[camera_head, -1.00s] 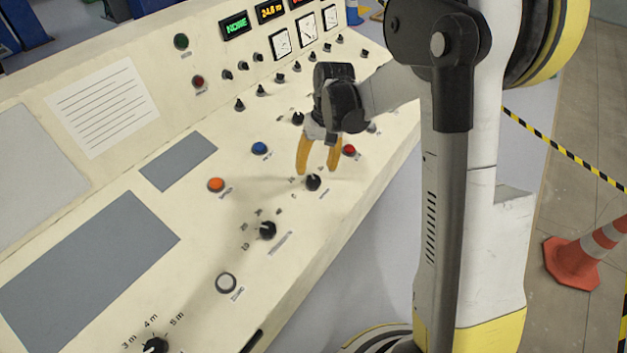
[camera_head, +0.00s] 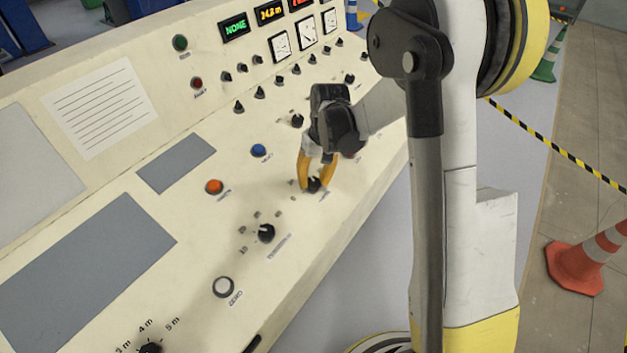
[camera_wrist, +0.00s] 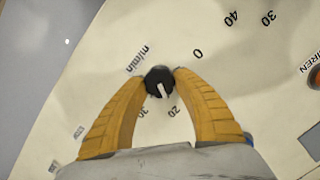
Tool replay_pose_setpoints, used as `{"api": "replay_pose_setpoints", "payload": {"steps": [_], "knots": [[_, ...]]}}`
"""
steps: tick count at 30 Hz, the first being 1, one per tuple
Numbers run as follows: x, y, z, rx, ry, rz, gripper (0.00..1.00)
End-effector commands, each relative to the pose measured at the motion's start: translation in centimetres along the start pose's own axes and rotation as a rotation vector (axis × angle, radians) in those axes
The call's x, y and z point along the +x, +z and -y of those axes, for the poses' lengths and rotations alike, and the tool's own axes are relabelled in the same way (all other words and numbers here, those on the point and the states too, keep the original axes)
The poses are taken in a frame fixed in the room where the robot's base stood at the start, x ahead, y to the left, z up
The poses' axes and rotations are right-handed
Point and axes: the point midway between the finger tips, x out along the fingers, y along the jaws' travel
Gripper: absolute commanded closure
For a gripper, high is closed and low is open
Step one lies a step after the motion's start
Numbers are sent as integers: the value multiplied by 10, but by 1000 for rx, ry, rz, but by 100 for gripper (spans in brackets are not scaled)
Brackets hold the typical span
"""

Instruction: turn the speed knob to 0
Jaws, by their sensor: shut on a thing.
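The speed knob (camera_wrist: 158,80) is a small black round knob with a white pointer, beside an "m/min" label in the wrist view. The pointer aims down and slightly right, toward the 20 mark. The 0 mark (camera_wrist: 198,54) is up and right of the knob. My gripper (camera_wrist: 160,78) has its two orange fingers shut on the knob, one tip at each side. In the head view the knob (camera_head: 313,185) sits between the fingertips of my gripper (camera_head: 314,184), partly hidden by them.
A black knob (camera_head: 266,233) and a white button (camera_head: 224,287) are nearer on the cream console. An orange button (camera_head: 214,187) and a blue button (camera_head: 260,150) lie left of the gripper. An orange cone (camera_head: 580,258) stands on the floor at right.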

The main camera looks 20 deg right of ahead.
Motion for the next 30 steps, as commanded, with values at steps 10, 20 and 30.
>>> {"api": "replay_pose_setpoints", "payload": {"steps": [10,20,30], "knots": [[1,0,1,-109,22,0,95],[1,1,2,-384,72,1,95],[1,1,2,-703,131,1,95]]}}
